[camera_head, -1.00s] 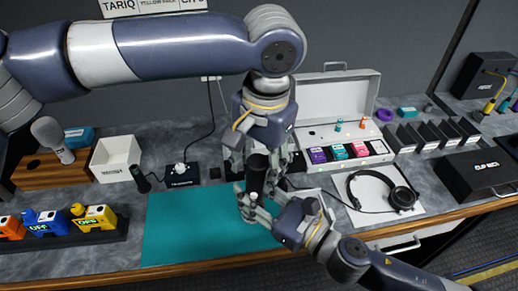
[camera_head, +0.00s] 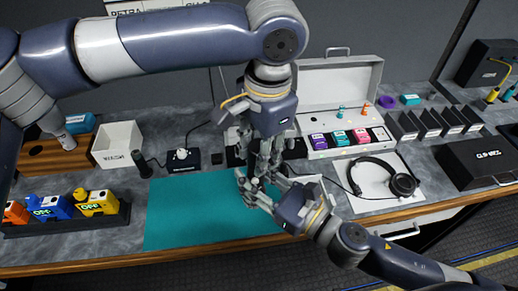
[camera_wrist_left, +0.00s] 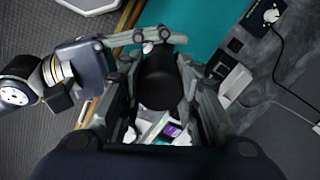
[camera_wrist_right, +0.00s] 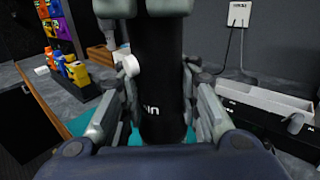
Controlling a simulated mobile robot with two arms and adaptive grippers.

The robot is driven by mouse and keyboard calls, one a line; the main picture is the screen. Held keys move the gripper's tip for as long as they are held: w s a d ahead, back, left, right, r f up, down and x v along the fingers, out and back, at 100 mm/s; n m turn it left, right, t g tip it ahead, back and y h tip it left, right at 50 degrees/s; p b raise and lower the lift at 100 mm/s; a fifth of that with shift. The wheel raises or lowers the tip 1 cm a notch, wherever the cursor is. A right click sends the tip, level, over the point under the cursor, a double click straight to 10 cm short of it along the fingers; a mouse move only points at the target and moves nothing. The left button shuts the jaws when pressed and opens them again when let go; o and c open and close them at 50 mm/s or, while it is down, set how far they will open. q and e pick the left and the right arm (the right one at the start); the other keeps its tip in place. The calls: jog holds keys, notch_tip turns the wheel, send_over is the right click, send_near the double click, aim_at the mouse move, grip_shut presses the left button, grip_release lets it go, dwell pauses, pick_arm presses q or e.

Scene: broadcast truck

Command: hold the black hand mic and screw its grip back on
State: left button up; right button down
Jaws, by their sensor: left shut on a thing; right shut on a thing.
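My right gripper (camera_head: 256,188) reaches in from the lower right and is shut on the black hand mic (camera_wrist_right: 158,75). In the right wrist view the mic is an upright black cylinder with white lettering and a white knob on its side. My left gripper (camera_head: 266,158) points down from above, directly over the right one. It is shut on a black cylindrical piece, seemingly the grip (camera_wrist_left: 160,82), in line with the mic. The left fingers also show at the top of the right wrist view (camera_wrist_right: 145,6). The joint between the two parts is hidden by fingers.
The hands are over the right end of a teal mat (camera_head: 195,215). Behind stands an open white case (camera_head: 340,100); to the right lie headphones (camera_head: 400,184). A white bin (camera_head: 117,145) and a rack of coloured blocks (camera_head: 75,222) are at left.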

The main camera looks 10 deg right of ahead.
pick_arm(q)
jog(key=m, duration=0.3)
jog(key=shift+m, duration=0.4)
jog(key=m, duration=0.4)
jog(key=o, duration=1.3)
jog(key=shift+c, duration=0.2)
notch_tip(320, 180, up, 12)
jog(key=shift+s+d, duration=0.35)
